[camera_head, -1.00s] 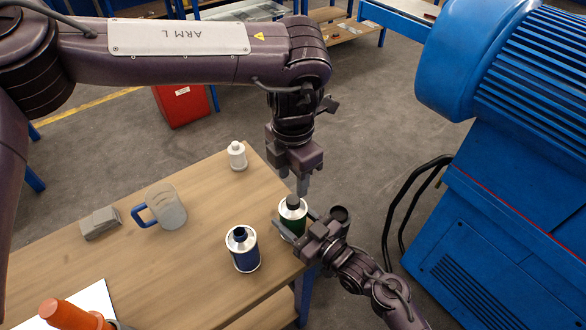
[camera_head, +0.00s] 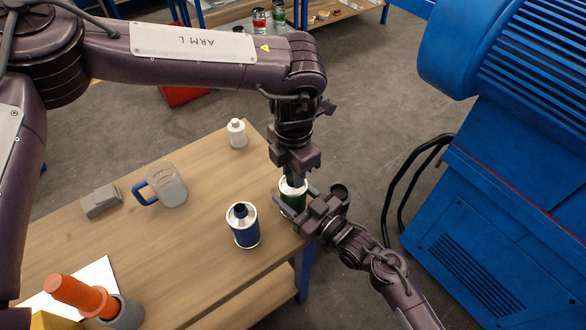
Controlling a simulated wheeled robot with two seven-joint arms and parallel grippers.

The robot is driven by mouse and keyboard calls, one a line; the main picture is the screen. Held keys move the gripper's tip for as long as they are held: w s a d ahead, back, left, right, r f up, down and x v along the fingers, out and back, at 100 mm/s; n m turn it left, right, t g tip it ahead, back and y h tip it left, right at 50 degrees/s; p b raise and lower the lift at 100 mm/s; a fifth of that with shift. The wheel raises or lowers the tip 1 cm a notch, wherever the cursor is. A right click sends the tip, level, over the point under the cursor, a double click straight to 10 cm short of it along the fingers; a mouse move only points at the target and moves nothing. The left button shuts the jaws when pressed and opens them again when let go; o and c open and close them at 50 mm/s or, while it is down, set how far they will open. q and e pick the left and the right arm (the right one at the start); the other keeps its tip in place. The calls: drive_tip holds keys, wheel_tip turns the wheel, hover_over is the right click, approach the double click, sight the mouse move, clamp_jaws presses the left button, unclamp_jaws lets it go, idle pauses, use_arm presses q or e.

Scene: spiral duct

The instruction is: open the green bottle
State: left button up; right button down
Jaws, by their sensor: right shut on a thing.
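The green bottle (camera_head: 291,200), a dark green can with a white top, stands upright at the right end of the wooden table. My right gripper (camera_head: 285,208) comes from the lower right and is shut on the bottle's body. My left gripper (camera_head: 293,178) points straight down from above, right at the bottle's top. Its fingers hide the dark cap, so I cannot tell whether they grip it.
A blue bottle (camera_head: 243,226) stands just left of the green one. A white bottle (camera_head: 236,134), a glass mug (camera_head: 167,186) with a blue handle, a grey block (camera_head: 101,201) and an orange object (camera_head: 79,296) are farther off. A blue machine (camera_head: 500,190) is at right.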

use_arm(q)
clamp_jaws()
drive_tip(key=n, duration=0.3)
drive_tip(key=shift+n, duration=0.4)
drive_tip(key=n, duration=1.8)
drive_tip(key=shift+r+n, duration=0.1)
drive_tip(key=shift+n, duration=0.3)
drive_tip(key=n, duration=0.8)
drive_tip(key=shift+n, duration=0.3)
drive_tip(key=n, duration=0.4)
drive_tip(key=shift+n, duration=0.4)
